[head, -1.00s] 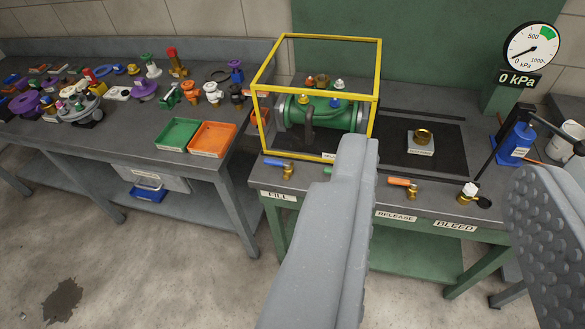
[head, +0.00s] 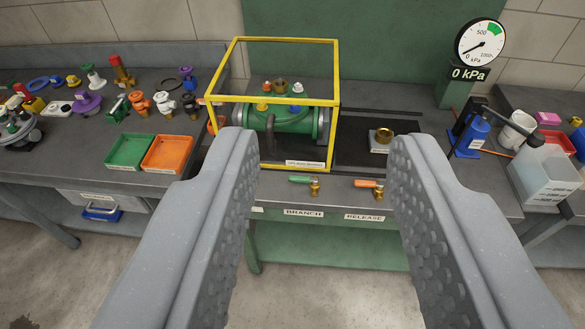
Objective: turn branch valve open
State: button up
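The branch valve (head: 313,187) is a small brass valve with a green lever at the front edge of the bench. A BRANCH label (head: 303,212) is on the bench edge below it. Its green lever points left, along the bench edge. My gripper (head: 320,145) is open and empty. Its two grey fingers stand wide apart in the picture, with the branch valve between them. I see no contact between a finger and the valve.
The release valve (head: 377,188) with an orange lever sits just right of the branch valve. A yellow frame (head: 285,41) surrounds a green cylinder (head: 282,121) behind. The gauge (head: 480,44) reads 0 kPa. A blue pump (head: 470,137) stands at the right.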

aim_at(314, 181)
jog(key=i, duration=1.5)
jog(key=z, duration=0.1)
